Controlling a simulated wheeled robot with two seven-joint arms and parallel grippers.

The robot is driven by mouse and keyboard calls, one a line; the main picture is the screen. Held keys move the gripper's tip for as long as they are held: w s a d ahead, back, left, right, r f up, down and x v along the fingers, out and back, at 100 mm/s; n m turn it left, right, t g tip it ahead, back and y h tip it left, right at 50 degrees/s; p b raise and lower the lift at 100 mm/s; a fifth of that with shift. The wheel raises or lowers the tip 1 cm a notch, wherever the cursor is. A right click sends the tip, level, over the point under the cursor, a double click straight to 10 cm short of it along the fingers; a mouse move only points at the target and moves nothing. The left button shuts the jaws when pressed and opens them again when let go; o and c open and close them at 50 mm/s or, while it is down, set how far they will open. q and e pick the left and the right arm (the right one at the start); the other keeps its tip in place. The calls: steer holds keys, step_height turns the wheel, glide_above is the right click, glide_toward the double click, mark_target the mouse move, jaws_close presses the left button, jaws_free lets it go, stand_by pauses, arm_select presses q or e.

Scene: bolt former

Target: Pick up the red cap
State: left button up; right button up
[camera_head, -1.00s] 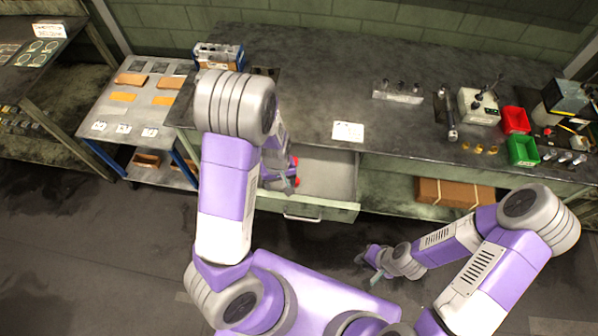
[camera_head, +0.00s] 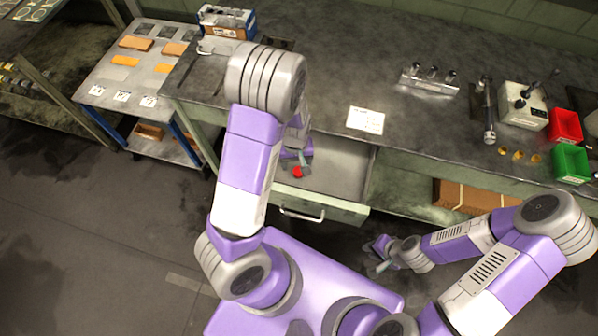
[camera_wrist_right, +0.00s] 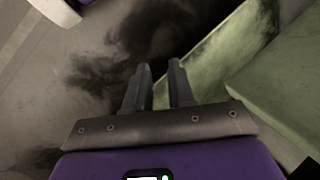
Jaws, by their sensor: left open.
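The red cap (camera_head: 298,172) lies in the open drawer (camera_head: 345,182), near its left side. My left gripper (camera_head: 304,160) is open over the drawer, close beside the cap on its far side. My left arm hides part of the drawer, and I cannot tell whether the fingers touch the cap. My right gripper (camera_head: 382,264) hangs low in front of the bench, away from the drawer. In the right wrist view its two fingers (camera_wrist_right: 159,78) are apart with nothing between them.
The workbench (camera_head: 330,85) runs along the back, with a white card (camera_head: 365,120) above the drawer. Red (camera_head: 565,125) and green (camera_head: 571,163) bins stand at the right. A blue-legged side table (camera_head: 110,75) stands at the left. The floor in front is open.

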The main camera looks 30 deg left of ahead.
mark_target(298, 170)
arm_select(q)
steer(key=f, duration=0.1)
steer(key=f+b, duration=0.1)
steer(key=f, duration=0.1)
steer(key=f+b, duration=0.1)
steer(key=f, duration=0.1)
steer(key=shift+w+d+f, duration=0.1)
steer(key=shift+w+d, duration=0.2)
steer(key=shift+c, duration=0.8)
steer(key=c, duration=0.9)
